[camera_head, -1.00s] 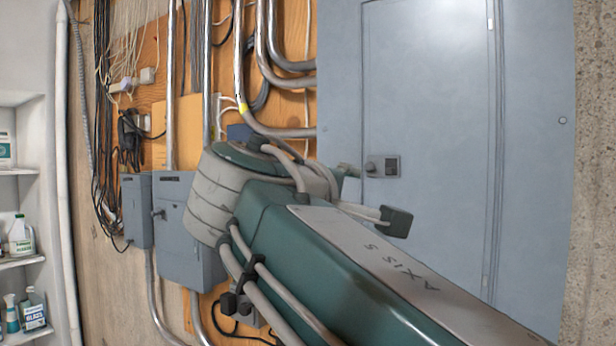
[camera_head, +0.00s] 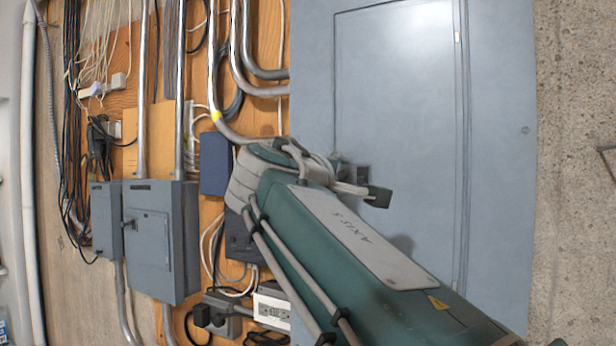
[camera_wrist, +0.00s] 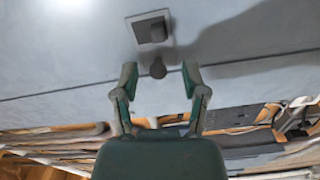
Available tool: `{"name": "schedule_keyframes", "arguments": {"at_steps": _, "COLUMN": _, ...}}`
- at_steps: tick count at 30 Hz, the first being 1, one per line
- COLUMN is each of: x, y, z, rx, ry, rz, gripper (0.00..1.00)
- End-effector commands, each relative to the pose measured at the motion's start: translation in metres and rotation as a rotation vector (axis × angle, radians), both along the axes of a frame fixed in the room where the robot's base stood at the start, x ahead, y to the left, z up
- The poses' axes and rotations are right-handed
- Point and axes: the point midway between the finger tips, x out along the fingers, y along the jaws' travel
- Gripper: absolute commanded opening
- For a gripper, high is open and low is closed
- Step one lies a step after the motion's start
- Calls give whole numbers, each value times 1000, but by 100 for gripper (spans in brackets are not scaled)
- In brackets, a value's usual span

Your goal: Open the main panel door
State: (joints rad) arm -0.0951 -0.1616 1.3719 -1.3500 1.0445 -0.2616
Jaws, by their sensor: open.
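The main panel door (camera_head: 400,90) is a tall grey-blue metal door in a larger grey cabinet, and it looks closed. Its dark latch (camera_head: 363,173) is on the door's left edge, partly hidden by my gripper in the head view. My gripper also shows in the head view (camera_head: 365,188).
Smaller grey electrical boxes (camera_head: 160,240) hang to the left, with metal conduits (camera_head: 215,70) and loose cables above. A white outlet box (camera_head: 271,306) is low near my arm. Bare concrete wall (camera_head: 580,90) is right of the cabinet.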

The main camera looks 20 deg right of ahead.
Motion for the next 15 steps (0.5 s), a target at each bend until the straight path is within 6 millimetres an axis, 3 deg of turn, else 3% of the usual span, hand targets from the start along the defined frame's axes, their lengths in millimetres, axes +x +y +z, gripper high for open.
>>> {"name": "schedule_keyframes", "arguments": {"at_steps": 10, "x": 4, "y": -5, "z": 0, "rx": 0, "ry": -1, "rz": 1, "gripper": 57}}
{"name": "schedule_keyframes", "arguments": {"at_steps": 11, "x": 4, "y": -5, "z": 0, "rx": 0, "ry": -1, "rz": 1, "gripper": 52}}
{"name": "schedule_keyframes", "arguments": {"at_steps": 14, "x": 4, "y": -5, "z": 0, "rx": 0, "ry": -1, "rz": 1, "gripper": 8}}
{"name": "schedule_keyframes", "arguments": {"at_steps": 15, "x": 4, "y": -5, "z": 0, "rx": 0, "ry": -1, "rz": 1, "gripper": 0}}
